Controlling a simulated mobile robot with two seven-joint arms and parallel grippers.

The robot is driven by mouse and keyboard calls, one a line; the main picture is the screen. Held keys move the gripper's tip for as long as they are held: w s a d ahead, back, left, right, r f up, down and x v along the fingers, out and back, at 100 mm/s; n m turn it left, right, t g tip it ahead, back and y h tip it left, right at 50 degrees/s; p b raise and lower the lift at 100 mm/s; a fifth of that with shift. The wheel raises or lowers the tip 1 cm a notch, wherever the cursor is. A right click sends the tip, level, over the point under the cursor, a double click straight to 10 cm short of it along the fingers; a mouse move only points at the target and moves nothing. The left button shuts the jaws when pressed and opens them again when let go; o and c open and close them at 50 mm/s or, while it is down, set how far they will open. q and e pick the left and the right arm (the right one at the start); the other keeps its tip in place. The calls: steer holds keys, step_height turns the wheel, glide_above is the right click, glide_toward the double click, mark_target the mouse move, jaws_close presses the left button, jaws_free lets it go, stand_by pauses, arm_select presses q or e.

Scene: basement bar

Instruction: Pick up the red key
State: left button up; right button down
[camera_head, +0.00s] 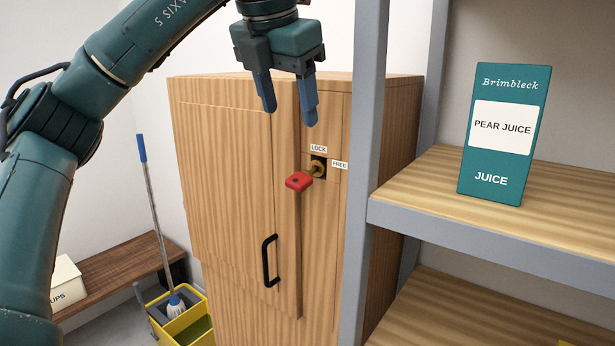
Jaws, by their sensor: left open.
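Small labels reading LOCK (318,148) and FREE (340,164) sit above and to the right of the lock. My left gripper (290,118) hangs from the top of the view with its blue fingers pointing down. It is open and empty, above the key in the picture and apart from it. My right gripper is not in view.
A grey-framed shelf (480,232) with a juice carton (503,134) stands to the right, its post close beside the lock. The cabinet has a black handle (269,260). A yellow mop bucket (185,318) and a bench (125,273) are at lower left.

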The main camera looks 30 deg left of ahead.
arm_select(q)
glide_toward(303, 175)
step_height(303, 175, down, 3)
steer(key=shift+w+r+p+x, duration=0.1)
steer(key=shift+w+p+x, duration=0.15)
steer(key=shift+x, duration=1.2)
steer(key=shift+w+r+p+x, duration=0.1)
steer(key=shift+w+x, duration=0.1)
steer(key=shift+x, duration=1.25)
steer(key=shift+a, duration=0.15)
steer(key=shift+c, duration=0.5)
steer(key=c, duration=1)
steer(key=shift+c, duration=0.2)
steer(key=shift+r, duration=0.15)
